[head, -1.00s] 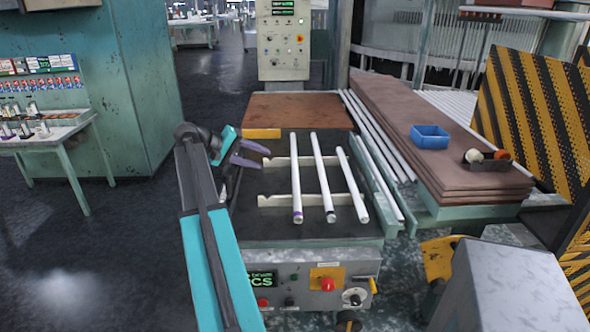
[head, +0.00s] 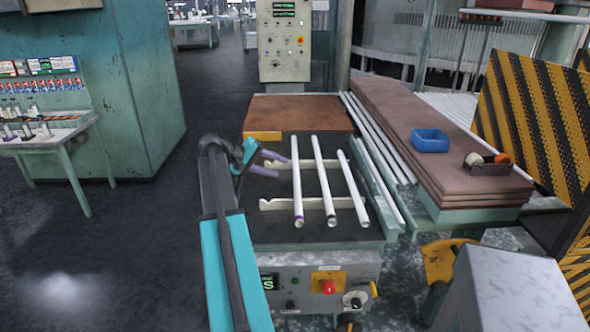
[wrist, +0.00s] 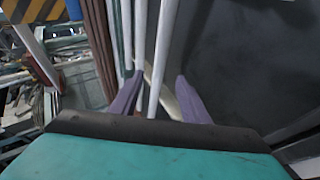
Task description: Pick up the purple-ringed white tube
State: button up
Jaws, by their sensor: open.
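Three white tubes lie side by side across the cream notched rests of a dark-topped bench. The purple-ringed white tube (head: 296,180) is the leftmost, with its purple band near the front end. The middle tube (head: 325,180) has a dark band, and the right tube (head: 352,187) has a greyish end. My gripper (head: 281,166) is open and empty, just left of the purple-ringed tube, its purple fingers pointing toward it. In the wrist view, a white tube (wrist: 162,55) appears between the open fingers (wrist: 160,78), beyond them; its ring is not visible there.
The cream rests (head: 277,204) support the tubes. A brown board (head: 300,112) lies behind, and a control cabinet (head: 284,40) stands farther back. Stacked brown planks (head: 440,150) with a blue bin (head: 430,141) are at right. The floor at left is open.

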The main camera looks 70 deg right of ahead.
aim_at(296, 171)
jog(key=shift+s+d+f, duration=0.4)
jog(key=shift+d, duration=0.05)
jog(key=shift+p+x, duration=0.9)
jog(key=shift+x, duration=1.7)
grip_shut()
jog(key=shift+r, duration=0.2)
